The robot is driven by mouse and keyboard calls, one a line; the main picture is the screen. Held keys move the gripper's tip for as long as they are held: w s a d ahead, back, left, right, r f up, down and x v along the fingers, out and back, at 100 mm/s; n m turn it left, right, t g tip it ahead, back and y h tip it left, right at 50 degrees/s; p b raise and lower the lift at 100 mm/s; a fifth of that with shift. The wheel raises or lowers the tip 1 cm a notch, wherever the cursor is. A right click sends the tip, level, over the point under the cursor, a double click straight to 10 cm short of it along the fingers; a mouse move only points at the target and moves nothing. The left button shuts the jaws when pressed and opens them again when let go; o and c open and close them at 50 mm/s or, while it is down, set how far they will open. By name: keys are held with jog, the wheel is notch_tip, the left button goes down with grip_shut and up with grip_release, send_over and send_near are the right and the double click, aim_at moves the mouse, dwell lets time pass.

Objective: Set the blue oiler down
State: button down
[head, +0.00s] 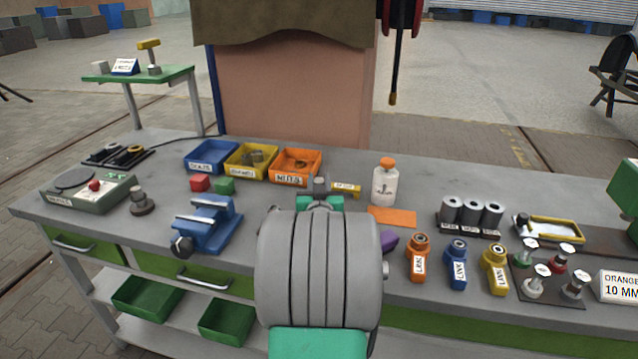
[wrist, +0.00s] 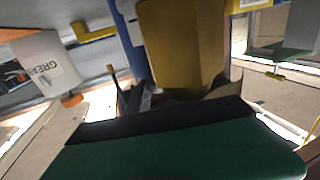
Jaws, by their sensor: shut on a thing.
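My gripper (head: 320,202) is over the middle of the bench, mostly hidden behind my own grey arm link. Its green jaws show just above the link, with a small grey part (head: 319,187) between or just behind them. In the wrist view the green and black finger (wrist: 165,125) fills the bottom. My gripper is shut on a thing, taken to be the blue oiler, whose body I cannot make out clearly. A blue strip (wrist: 131,45) and a large mustard-yellow surface (wrist: 185,45) show beyond the finger; I cannot tell whether either belongs to it.
The bench (head: 300,192) is crowded. Blue, yellow and orange bins (head: 297,181) stand behind left, a blue vise (head: 208,226) left. Labelled orange, blue and yellow parts (head: 457,265) stand right.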

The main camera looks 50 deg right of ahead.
jog(key=c, duration=1.1)
grip_release()
jog(key=shift+f, duration=0.1)
jog(key=shift+r+p, duration=0.25)
jog(key=shift+p, duration=0.1)
jog(key=b+v, duration=0.1)
jog(key=v, duration=1.1)
jog(key=shift+s+f, duration=0.1)
jog(key=shift+f, duration=0.05)
